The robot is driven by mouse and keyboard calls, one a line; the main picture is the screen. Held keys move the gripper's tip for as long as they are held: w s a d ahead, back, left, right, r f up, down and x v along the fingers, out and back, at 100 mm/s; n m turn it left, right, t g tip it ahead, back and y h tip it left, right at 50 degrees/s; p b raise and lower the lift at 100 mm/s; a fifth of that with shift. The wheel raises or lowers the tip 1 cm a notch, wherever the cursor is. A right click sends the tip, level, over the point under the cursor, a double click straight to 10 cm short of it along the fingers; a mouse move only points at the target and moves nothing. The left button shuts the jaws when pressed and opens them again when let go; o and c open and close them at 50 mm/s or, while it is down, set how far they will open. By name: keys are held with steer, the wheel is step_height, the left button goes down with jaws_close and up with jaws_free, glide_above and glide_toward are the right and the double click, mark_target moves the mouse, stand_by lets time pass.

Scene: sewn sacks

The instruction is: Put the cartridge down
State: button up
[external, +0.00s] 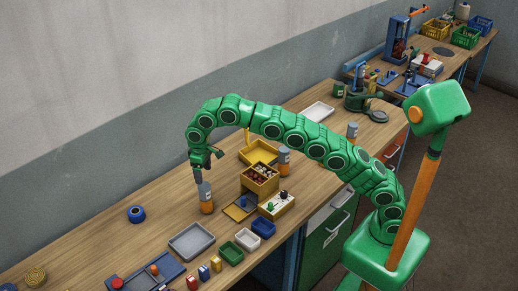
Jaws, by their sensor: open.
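A cartridge (206,203) with a grey upper part and an orange lower part stands upright on the wooden workbench (165,190). My gripper (199,176) points down right above its top. The jaws are open; the view is too small to tell whether a finger still touches the cartridge. Two similar grey and orange cylinders show farther along the bench: one beside the yellow tray (284,168), and one partly hidden behind my arm (352,131).
A wooden box of small parts (260,184) stands to the right of the cartridge. A grey tray (191,252) and small green (231,262), white and blue bins line the front. A blue tape roll (136,214) lies left. Bare wood surrounds the cartridge's left side.

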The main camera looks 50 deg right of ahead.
steer(key=s+d+r+m, duration=0.15)
steer(key=s+d, duration=0.35)
steer(key=d, duration=0.5)
steer(key=s+d+r+m, duration=0.1)
steer(key=s+d+r, duration=0.3)
steer(key=d, duration=0.5)
steer(key=s+d+r+m, duration=0.1)
steer(key=s+d+r, duration=0.1)
steer(key=s+d, duration=0.6)
steer(key=s+d+f, duration=0.2)
steer(key=s+d, duration=0.3)
steer(key=s, duration=0.4)
steer(key=s+d+f+m+g, duration=0.1)
steer(key=s+d+f, duration=0.2)
steer(key=s+d, duration=0.3)
steer(key=s+d+f+m, duration=0.1)
steer(key=s+d+f, duration=0.2)
steer(key=s, duration=1)
steer(key=d, duration=0.2)
steer(key=shift+s+d+f+g, duration=0.2)
steer(key=shift+s+d+g, duration=0.05)
steer(key=shift+d+g, duration=0.15)
steer(key=shift+o, duration=0.4)
